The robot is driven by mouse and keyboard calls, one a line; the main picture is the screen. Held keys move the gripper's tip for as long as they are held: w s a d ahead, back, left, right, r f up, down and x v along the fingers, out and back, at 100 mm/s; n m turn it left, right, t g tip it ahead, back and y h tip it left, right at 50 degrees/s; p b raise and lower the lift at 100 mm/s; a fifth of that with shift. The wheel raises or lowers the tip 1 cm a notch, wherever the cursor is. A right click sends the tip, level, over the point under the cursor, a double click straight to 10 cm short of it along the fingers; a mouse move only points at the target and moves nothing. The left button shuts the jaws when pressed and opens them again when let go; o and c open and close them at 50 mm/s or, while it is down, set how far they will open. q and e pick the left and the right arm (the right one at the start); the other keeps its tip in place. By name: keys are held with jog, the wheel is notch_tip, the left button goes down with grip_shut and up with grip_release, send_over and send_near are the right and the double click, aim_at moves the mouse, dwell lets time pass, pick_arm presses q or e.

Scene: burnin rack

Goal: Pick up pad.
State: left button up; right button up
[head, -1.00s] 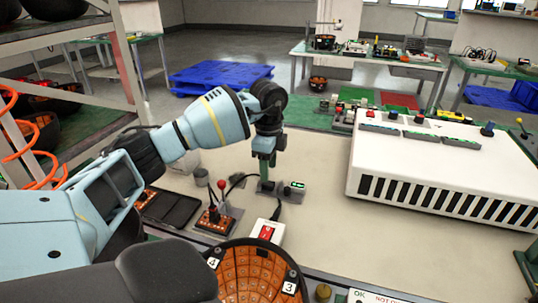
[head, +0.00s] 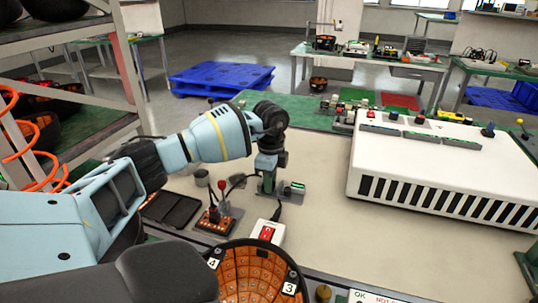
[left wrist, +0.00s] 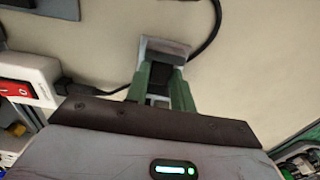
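A small grey block (left wrist: 166,47) lies at the fingertips. I cannot tell whether this dark piece or block is the pad, or whether the fingers touch it. The fingers partly hide it in both views. My right gripper is out of view.
A white switch box (head: 268,233) with a cable stands nearer; it also shows in the left wrist view (left wrist: 25,85). A large white vented unit (head: 440,170) fills the right. The bench middle is clear.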

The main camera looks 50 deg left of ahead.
pick_arm(q)
grip_shut()
jog(key=shift+r, duration=0.55)
jog(key=shift+s+d+r, duration=0.1)
jog(key=shift+s+r, duration=0.05)
jog(key=shift+r, duration=0.5)
jog(key=shift+s+d+r, duration=0.1)
jog(key=shift+s+r, duration=0.05)
jog(key=shift+r, duration=0.45)
jog(key=s+d, duration=0.2)
jog(key=s, duration=0.2)
jog(key=s+d+r, duration=0.1)
jog(key=s+d, duration=0.1)
jog(key=s, duration=0.3)
jog(key=s+d, duration=0.3)
jog(key=s, duration=0.1)
jog(key=shift+s+r, duration=0.2)
jog(key=shift+s, duration=0.1)
